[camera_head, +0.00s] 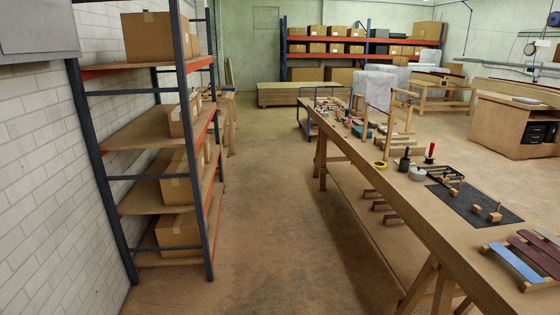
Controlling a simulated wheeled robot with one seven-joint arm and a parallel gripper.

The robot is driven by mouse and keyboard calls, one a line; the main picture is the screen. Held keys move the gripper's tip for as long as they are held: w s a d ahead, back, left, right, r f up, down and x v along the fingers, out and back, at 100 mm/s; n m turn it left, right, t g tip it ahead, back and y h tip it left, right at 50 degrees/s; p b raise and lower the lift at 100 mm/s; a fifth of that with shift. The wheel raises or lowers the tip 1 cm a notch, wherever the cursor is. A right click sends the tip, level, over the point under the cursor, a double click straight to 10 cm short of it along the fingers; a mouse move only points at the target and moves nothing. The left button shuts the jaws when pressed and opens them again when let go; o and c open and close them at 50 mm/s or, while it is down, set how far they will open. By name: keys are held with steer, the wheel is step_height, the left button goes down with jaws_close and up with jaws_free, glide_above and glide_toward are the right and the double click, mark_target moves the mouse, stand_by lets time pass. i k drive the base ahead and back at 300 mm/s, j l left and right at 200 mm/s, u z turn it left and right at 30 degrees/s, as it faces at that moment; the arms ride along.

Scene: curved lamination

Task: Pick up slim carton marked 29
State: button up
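No number 29 can be read on any carton, so I cannot tell which one is the slim carton. On the near left rack, a large brown carton (150,40) stands on the top shelf. A smaller carton (179,121) is on the shelf below it. Another carton (174,187) sits on the third shelf, and one more (178,230) on the lowest. Rack posts partly hide them. More cartons (384,31) stand on the far rack, too small to read. My gripper is not in view.
The rack (198,150) has dark posts and stands along the white block wall. A long wooden workbench (400,205) with tools and clamps runs along the right. The floor aisle (255,180) between them is clear. A low wooden platform (290,88) stands at the back.

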mark_target(174, 114)
steer(key=i+l, duration=0.1)
steer(key=i, duration=2.55)
steer(key=i+l+u, duration=0.1)
steer(key=i+u, duration=0.4)
steer(key=i+l+u, duration=0.3)
steer(key=i+u, duration=0.15)
steer(key=i+l+u, duration=1.1)
steer(key=l+u, duration=0.35)
steer(key=l, duration=0.3)
